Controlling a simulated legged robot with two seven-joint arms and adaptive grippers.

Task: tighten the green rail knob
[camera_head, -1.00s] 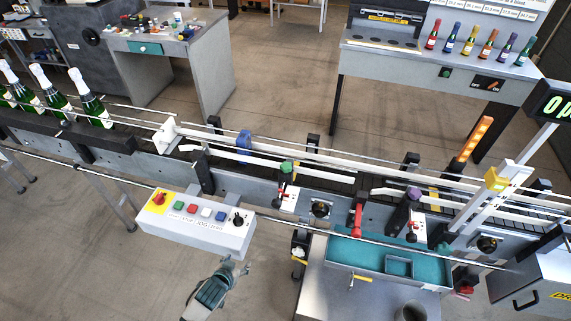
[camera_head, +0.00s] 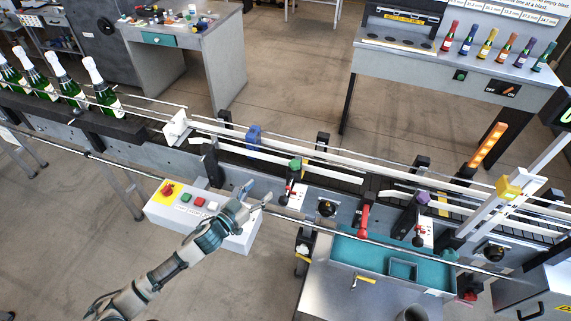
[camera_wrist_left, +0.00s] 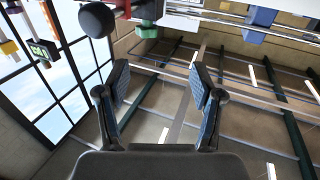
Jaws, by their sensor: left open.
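The green rail knob (camera_head: 296,164) sits on the near side of the conveyor's guide rail, above a small white plate (camera_head: 297,192) with a red lever. My left gripper (camera_head: 259,193) is open and empty, to the left of the knob and lower in the head view, over the right end of the button box. A gap shows between gripper and knob. In the left wrist view the open fingers (camera_wrist_left: 161,95) have nothing between them. My right gripper is not in view.
The button box (camera_head: 160,207) lies under my left arm. A blue knob (camera_head: 253,137), a purple knob (camera_head: 424,198) and a red lever (camera_head: 364,218) are along the rails. A teal tray (camera_head: 345,250) is at the front right. Green bottles (camera_head: 106,95) stand at the left.

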